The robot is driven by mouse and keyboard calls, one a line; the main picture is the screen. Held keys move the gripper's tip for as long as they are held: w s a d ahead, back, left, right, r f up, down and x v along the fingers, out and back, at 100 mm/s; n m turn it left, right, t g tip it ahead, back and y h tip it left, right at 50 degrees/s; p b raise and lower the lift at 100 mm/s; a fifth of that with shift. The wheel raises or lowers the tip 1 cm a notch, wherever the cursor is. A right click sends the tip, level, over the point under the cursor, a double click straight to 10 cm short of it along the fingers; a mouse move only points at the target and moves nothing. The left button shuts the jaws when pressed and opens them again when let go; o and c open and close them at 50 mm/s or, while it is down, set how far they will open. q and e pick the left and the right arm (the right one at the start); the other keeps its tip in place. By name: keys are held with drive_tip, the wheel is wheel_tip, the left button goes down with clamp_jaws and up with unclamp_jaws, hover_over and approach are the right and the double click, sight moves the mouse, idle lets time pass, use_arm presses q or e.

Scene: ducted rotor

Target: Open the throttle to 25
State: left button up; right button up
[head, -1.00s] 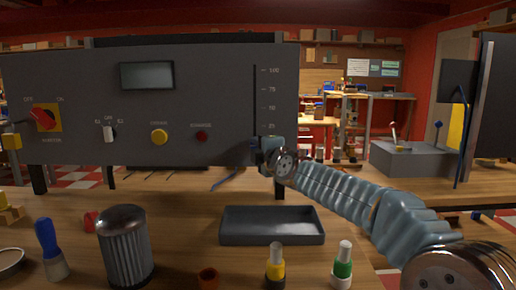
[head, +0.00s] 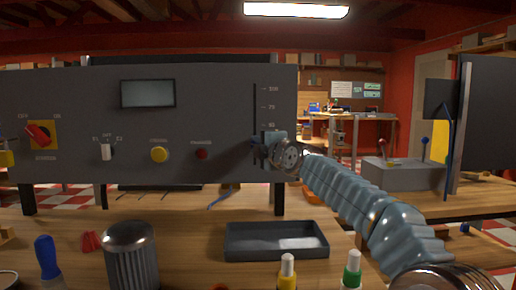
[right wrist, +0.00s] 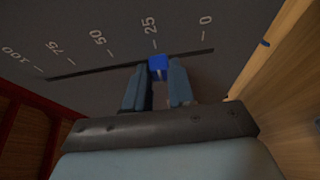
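The throttle is a vertical slot (head: 254,98) on the right of the grey panel, with number marks beside it. In the right wrist view the slot (right wrist: 105,69) runs past marks from 0 to 100. Its blue knob (right wrist: 158,62) sits at about the 25 mark. My right gripper (head: 257,148) is at the lower part of the slot, covering the lower marks in the head view. In the right wrist view its two fingers (right wrist: 158,74) stand on either side of the blue knob and appear closed on it. My left gripper is not in view.
The panel also has a dark display (head: 148,93), a red rotary switch (head: 37,134), a white selector (head: 106,152), a yellow button (head: 159,154) and a red button (head: 201,154). Below are a grey tray (head: 275,254), a ribbed metal can (head: 131,262) and several small bottles and tools.

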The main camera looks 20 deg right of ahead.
drive_tip(key=o, duration=0.4)
drive_tip(key=shift+o, duration=0.2)
drive_tip(key=s+d+b, duration=0.1)
drive_tip(key=s+b, duration=0.3)
drive_tip(key=s, duration=0.9)
drive_tip(key=shift+s+d+b, duration=0.25)
drive_tip(key=shift+s+b, duration=0.05)
drive_tip(key=shift+s, duration=0.1)
